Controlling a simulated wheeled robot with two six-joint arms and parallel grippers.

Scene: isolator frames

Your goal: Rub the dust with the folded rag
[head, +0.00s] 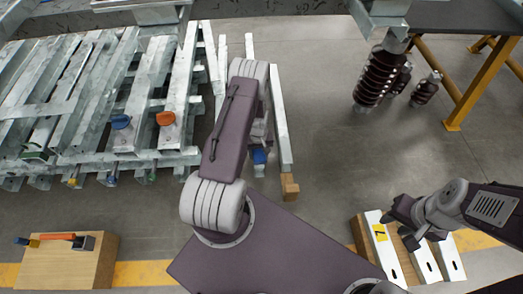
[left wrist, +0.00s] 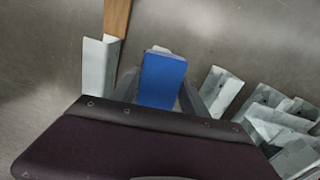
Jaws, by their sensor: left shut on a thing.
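My left gripper (left wrist: 161,92) is shut on a flat blue piece, which looks like the folded rag (left wrist: 163,78). Its fingers stand on either side of the rag in the left wrist view. In the head view the rag (head: 259,156) shows as a small blue patch beside my left arm, close to a long galvanized steel bar (head: 281,118). I cannot make out the dust in either view.
A stack of galvanized steel frames (head: 85,95) fills the upper left. A wooden block (head: 289,187) sits at the bar's near end. A wooden box (head: 65,265) with tools stands lower left. Brown insulators (head: 380,78) stand at upper right beside a yellow-legged table (head: 470,85).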

